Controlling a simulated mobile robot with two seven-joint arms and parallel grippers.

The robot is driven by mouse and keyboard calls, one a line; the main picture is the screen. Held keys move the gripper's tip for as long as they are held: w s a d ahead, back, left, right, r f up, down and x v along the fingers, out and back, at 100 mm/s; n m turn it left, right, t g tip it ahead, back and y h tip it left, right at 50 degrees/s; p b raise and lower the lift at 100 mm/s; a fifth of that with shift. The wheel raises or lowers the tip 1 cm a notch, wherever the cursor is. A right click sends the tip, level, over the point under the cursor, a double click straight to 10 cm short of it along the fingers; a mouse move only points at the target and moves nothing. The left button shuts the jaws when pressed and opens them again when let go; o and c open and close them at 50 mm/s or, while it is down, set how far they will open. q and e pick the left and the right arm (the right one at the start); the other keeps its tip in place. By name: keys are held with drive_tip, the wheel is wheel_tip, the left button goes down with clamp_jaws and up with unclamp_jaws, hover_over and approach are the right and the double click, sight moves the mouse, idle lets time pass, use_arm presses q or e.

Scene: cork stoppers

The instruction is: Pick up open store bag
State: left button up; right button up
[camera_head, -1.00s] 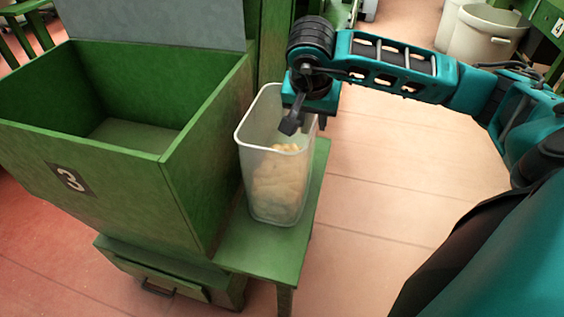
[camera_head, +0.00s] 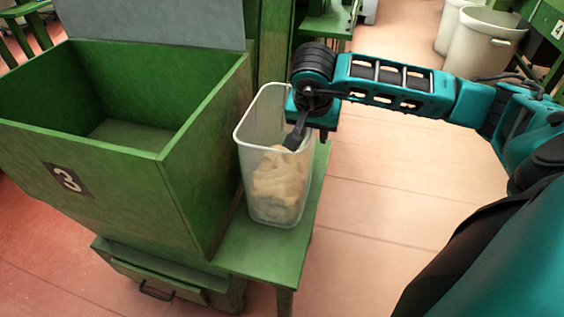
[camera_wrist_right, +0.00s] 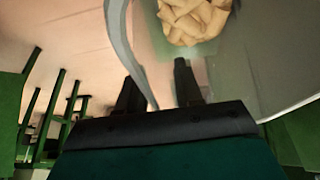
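The open store bag (camera_head: 250,165) looks like a tall, translucent, open-topped container with pale cork pieces (camera_head: 280,185) inside. It stands upright on a small green stand, beside the big green bin. My right gripper (camera_head: 294,141) is at its right rim, pointing down, with one finger visible inside the opening. In the right wrist view, the two fingers (camera_wrist_right: 158,88) are apart, with the pale curved rim (camera_wrist_right: 128,55) running between them. The corks (camera_wrist_right: 192,20) show beyond the fingers. I cannot see the fingers pressing on the wall. My left gripper is not in view.
The large green bin marked 3 (camera_head: 205,150) stands close on the left, open and apparently empty. The green stand (camera_head: 262,250) has bare surface in front of the bag. Pale bins (camera_head: 480,45) stand at the back right. The floor (camera_head: 375,200) to the right is clear.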

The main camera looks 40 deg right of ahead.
drive_tip(key=shift+c, duration=0.2)
clamp_jaws()
idle(0.3)
idle(1.1)
